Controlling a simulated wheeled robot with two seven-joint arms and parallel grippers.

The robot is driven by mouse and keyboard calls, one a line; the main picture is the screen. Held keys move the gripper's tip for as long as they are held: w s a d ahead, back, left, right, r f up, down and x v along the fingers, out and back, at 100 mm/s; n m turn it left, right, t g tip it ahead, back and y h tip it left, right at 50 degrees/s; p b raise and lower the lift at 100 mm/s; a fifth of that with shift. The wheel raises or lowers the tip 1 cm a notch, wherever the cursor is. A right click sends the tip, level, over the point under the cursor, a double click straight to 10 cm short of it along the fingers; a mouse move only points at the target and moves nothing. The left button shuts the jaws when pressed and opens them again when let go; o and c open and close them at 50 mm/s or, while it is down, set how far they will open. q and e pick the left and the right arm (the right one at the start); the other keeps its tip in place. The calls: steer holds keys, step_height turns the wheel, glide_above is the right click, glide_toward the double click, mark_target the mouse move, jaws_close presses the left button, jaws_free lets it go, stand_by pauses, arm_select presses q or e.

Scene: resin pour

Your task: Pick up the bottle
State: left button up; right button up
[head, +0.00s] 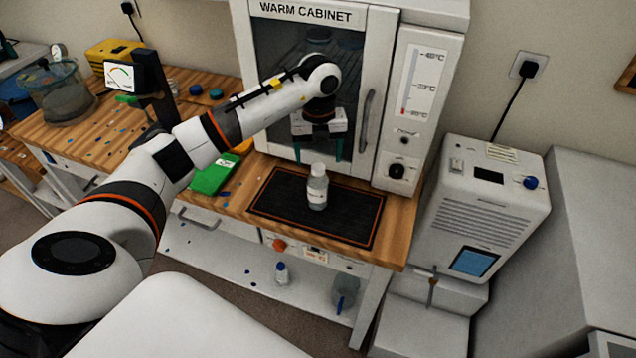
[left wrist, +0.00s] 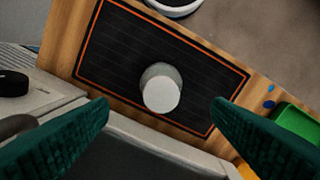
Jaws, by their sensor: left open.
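A small clear bottle (head: 317,188) with a white cap and a pale label stands upright on a black mat (head: 275,196) with an orange border. In the left wrist view the bottle (left wrist: 161,88) is seen from above, its white cap largest, between the two fingers but farther off. My left gripper (head: 318,154) has teal fingers pointing down, just behind and above the bottle, in front of the cabinet door. It is open and empty; in the left wrist view its fingers (left wrist: 160,112) are wide apart, touching nothing. My right gripper is not in view.
The warm cabinet (head: 380,95), door shut, stands close behind the mat. A green box (head: 213,175) lies left of the mat. A white machine (head: 485,205) stands at right.

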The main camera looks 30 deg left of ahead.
mark_target(319, 166)
arm_select(q)
steer(key=shift+w+f, duration=0.15)
steer(key=shift+f, duration=0.35)
steer(key=shift+w+d+f, duration=0.1)
steer(key=shift+w+f, duration=0.05)
steer(key=shift+f, duration=0.15)
steer(key=shift+s+d+f+p, duration=0.1)
steer(key=shift+s+f+p, duration=0.3)
steer(key=shift+f+p, duration=0.5)
steer(key=shift+s+f+p, duration=0.15)
steer(key=shift+f+p, duration=0.1)
steer(key=shift+f, duration=0.3)
steer(key=shift+s+f+p, duration=0.15)
steer(key=shift+f+p, duration=0.1)
steer(key=shift+f, duration=0.65)
steer(key=shift+w+f, duration=0.15)
steer(key=shift+f, duration=0.1)
steer(key=c, duration=1.1)
steer(key=shift+r, duration=0.1)
steer(key=shift+c, duration=0.7)
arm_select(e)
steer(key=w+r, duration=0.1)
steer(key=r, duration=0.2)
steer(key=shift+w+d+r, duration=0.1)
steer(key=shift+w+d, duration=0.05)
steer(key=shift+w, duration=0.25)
